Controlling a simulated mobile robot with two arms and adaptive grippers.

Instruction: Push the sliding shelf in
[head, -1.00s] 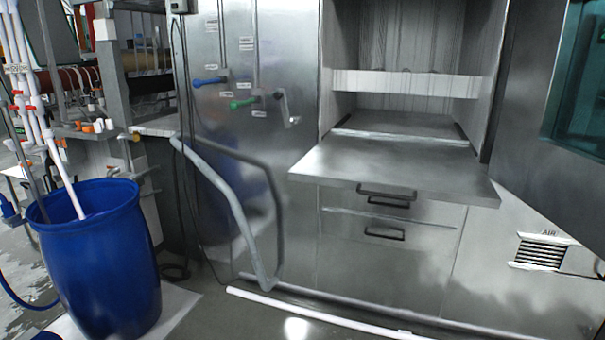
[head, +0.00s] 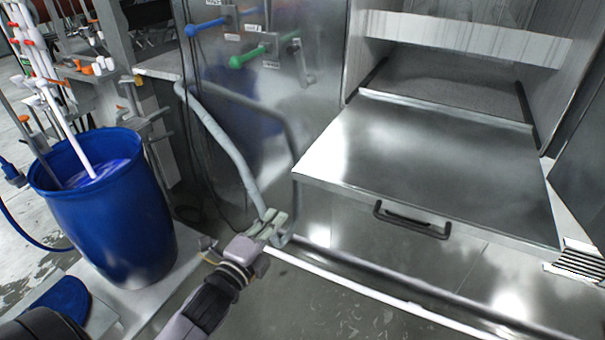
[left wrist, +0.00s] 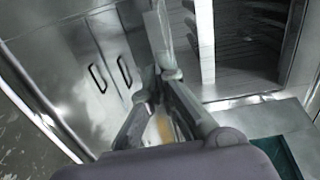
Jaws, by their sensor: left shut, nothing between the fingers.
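The sliding shelf (head: 430,165) is a flat metal plate pulled out of the steel cabinet, with a dark handle (head: 411,220) below its front edge. Behind it is the cabinet opening (head: 455,80). My left gripper (head: 272,222) is shut and empty, low in front of the cabinet, to the left of the shelf and apart from it. In the left wrist view, the closed fingers (left wrist: 160,75) point toward the cabinet, where two dark handles show at left. My right gripper is not in view.
A blue barrel (head: 112,210) with liquid and a white pipe stands at left. A grey bent pipe (head: 225,145) runs down the cabinet side. Blue and green valve handles (head: 262,50) are above it. A white pipe (head: 370,295) lies along the floor. An open door (head: 585,150) is at right.

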